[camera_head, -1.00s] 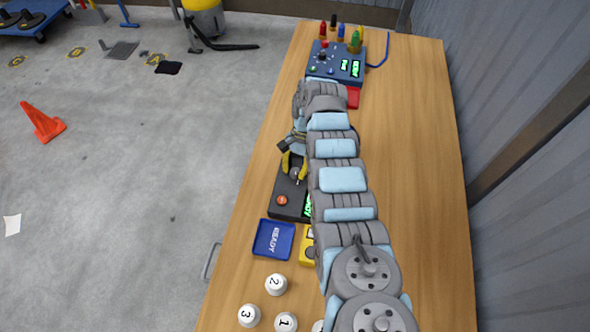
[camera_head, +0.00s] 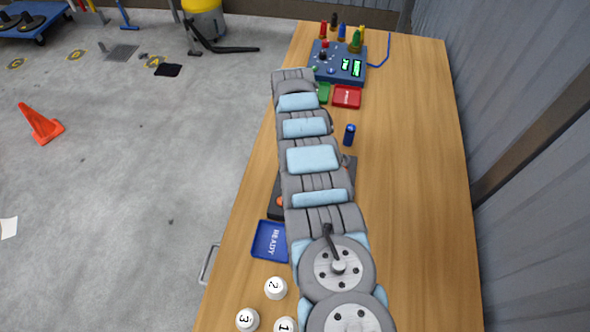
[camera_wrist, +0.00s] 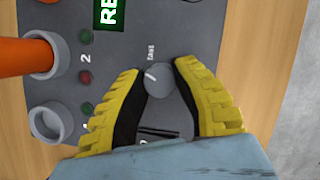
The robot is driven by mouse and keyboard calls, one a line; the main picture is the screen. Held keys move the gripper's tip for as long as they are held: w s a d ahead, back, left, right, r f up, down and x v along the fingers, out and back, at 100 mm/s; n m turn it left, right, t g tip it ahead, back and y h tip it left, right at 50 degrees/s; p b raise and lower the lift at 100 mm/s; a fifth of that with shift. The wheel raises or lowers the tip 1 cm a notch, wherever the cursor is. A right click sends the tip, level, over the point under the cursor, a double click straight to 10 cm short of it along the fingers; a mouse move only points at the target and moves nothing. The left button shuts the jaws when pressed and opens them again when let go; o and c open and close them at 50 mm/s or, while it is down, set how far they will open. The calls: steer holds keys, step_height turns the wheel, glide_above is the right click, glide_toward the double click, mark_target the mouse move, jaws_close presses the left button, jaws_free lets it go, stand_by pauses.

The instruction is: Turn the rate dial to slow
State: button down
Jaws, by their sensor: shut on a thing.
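The rate dial (camera_wrist: 159,83) is a small round grey knob on a dark grey control box (camera_wrist: 200,20), seen in the wrist view. A white pointer line shows on its upper left part, near the printed word "fast". My gripper (camera_wrist: 160,71) has yellow ridged fingers with dark inner pads, shut on the dial from both sides. A label below the dial is partly covered by the fingers. In the head view my arm hides the gripper, the dial and most of the box (camera_head: 274,205).
An orange cylinder (camera_wrist: 22,57) stands in a grey socket of the box, beside an empty socket (camera_wrist: 47,122). On the table are a blue READY tray (camera_head: 268,240), white numbered caps (camera_head: 275,287), a blue cylinder (camera_head: 349,134), a red tray (camera_head: 347,97) and a blue device (camera_head: 325,72).

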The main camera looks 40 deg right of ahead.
steer(key=shift+n+g+h+p, duration=0.25)
steer(key=shift+n+h+p, duration=0.2)
steer(key=shift+n+p, duration=0.65)
steer(key=shift+n+g+h+p, duration=0.25)
steer(key=shift+n+h+p, duration=0.25)
steer(key=shift+n, duration=1)
stand_by(2.0)
steer(key=c, duration=0.8)
jaws_free()
steer(key=shift+s+f, duration=0.1)
steer(key=shift+r, duration=5.1)
